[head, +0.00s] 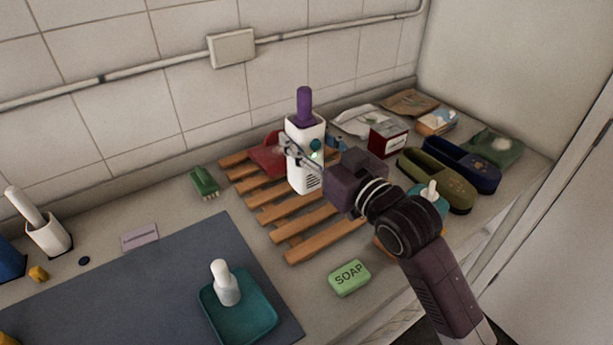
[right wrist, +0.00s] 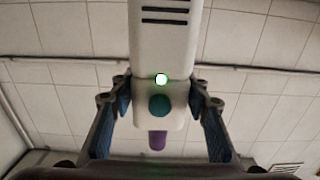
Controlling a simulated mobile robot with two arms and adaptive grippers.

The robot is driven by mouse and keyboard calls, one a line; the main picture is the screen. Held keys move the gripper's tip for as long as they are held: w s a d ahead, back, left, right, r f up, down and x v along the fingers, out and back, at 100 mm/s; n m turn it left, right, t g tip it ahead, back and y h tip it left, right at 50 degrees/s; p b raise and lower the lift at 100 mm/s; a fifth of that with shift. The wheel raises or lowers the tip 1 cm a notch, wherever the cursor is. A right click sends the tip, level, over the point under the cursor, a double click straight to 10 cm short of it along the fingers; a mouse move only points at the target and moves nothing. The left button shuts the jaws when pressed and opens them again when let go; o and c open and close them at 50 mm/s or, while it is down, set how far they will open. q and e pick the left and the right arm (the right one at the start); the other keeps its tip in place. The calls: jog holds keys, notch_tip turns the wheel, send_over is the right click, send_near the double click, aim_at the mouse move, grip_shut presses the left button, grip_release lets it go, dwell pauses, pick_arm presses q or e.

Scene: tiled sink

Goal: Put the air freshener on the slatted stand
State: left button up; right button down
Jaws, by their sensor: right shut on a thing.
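The air freshener (head: 303,180) is a white upright block with dark vent slits low down, a teal button, a green light and a purple post at the top. It also shows in the right wrist view (right wrist: 165,45), between the two fingers. My right gripper (head: 312,152) is shut on its upper part and holds it upright over the slatted stand (head: 291,226). The stand is a low wooden rack with several slats. I cannot tell whether the freshener's base touches the slats. My left gripper is not in view.
A red item (head: 266,158) lies at the stand's back edge. A green brush (head: 204,182) is left of the stand, and green soap (head: 349,277) is in front. A teal tray (head: 245,318) holds a white bottle. Shoes (head: 437,180) and a red box (head: 388,140) stand to the right.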

aim_at(313, 184)
notch_tip(313, 184, down, 5)
jog(key=shift+r, duration=0.1)
notch_tip(313, 184, down, 4)
jog(key=shift+f, duration=0.15)
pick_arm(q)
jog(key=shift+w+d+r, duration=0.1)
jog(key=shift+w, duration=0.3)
pick_arm(e)
jog(key=shift+f, duration=0.1)
jog(key=shift+f, duration=0.15)
jog(key=c, duration=1.1)
grip_release()
